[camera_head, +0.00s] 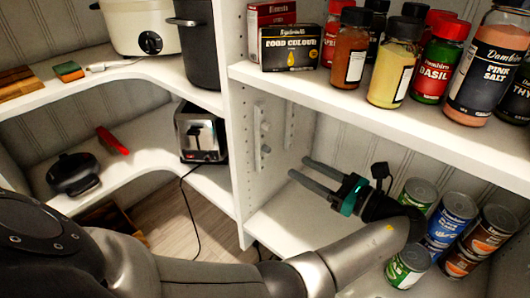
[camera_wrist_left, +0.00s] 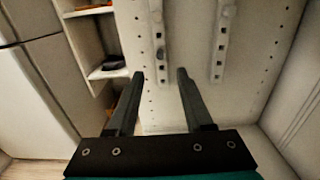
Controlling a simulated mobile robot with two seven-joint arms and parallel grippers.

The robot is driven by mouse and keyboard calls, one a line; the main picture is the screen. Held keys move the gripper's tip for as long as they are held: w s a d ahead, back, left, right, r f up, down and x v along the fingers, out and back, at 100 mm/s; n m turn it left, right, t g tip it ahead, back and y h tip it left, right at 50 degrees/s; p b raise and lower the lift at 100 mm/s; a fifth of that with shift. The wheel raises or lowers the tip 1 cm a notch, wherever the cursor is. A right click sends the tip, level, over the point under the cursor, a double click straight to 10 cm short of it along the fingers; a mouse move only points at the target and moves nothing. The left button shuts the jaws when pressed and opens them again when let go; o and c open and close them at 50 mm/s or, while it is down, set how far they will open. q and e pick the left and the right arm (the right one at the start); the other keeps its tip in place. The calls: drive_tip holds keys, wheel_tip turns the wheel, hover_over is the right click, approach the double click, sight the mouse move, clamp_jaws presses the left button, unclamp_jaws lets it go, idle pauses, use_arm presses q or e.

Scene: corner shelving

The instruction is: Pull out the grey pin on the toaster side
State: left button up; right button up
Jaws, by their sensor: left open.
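The silver toaster (camera_head: 201,133) stands on the left shelf, left of the white upright panel. On the panel's right face is a light-grey perforated rail with small grey pins (camera_head: 265,149). A second rail (camera_head: 289,122) is farther right. In the wrist view the rails appear as a left strip (camera_wrist_left: 161,38) and a right strip (camera_wrist_left: 222,40); pins are hard to tell from strips there. My left gripper (camera_head: 301,167) is open and empty, its two dark fingers pointing at the panel from the right, apart from the rails. The fingers also show in the wrist view (camera_wrist_left: 160,75).
Spice jars (camera_head: 398,63) line the shelf above my left gripper. Several cans (camera_head: 450,222) stand to its right, near my arm. A black cable (camera_head: 188,205) hangs from the toaster. The space between the fingers and panel looks clear.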

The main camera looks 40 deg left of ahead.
sight(270, 151)
use_arm(q)
drive_tip(key=shift+a, duration=0.1)
drive_tip(key=a, duration=0.4)
drive_tip(key=shift+w+a+f+b, duration=0.1)
drive_tip(key=shift+w+a+b, duration=0.05)
drive_tip(key=shift+a+b, duration=0.25)
drive_tip(key=shift+a+p, duration=0.25)
drive_tip(key=shift+p, duration=0.05)
drive_tip(key=shift+w+a+p, duration=0.1)
drive_tip(key=shift+a+p, duration=0.5)
drive_tip(key=shift+a, duration=0.2)
drive_tip(key=shift+w+a+p, duration=0.1)
drive_tip(key=shift+a+p, duration=0.4)
drive_tip(key=shift+a, duration=0.45)
use_arm(e)
drive_tip(key=shift+w+d+f+g+h, duration=0.1)
drive_tip(key=shift+d+f+g+h, duration=0.5)
drive_tip(key=shift+g, duration=0.25)
drive_tip(key=shift+w+d+f+g+h, duration=0.1)
drive_tip(key=shift+d+f+g+h, duration=0.25)
drive_tip(key=shift+d+g, duration=0.45)
drive_tip(key=shift+a, duration=0.1)
drive_tip(key=shift+r, duration=0.25)
use_arm(q)
drive_tip(key=shift+p, duration=0.45)
use_arm(e)
drive_tip(key=shift+r, duration=0.2)
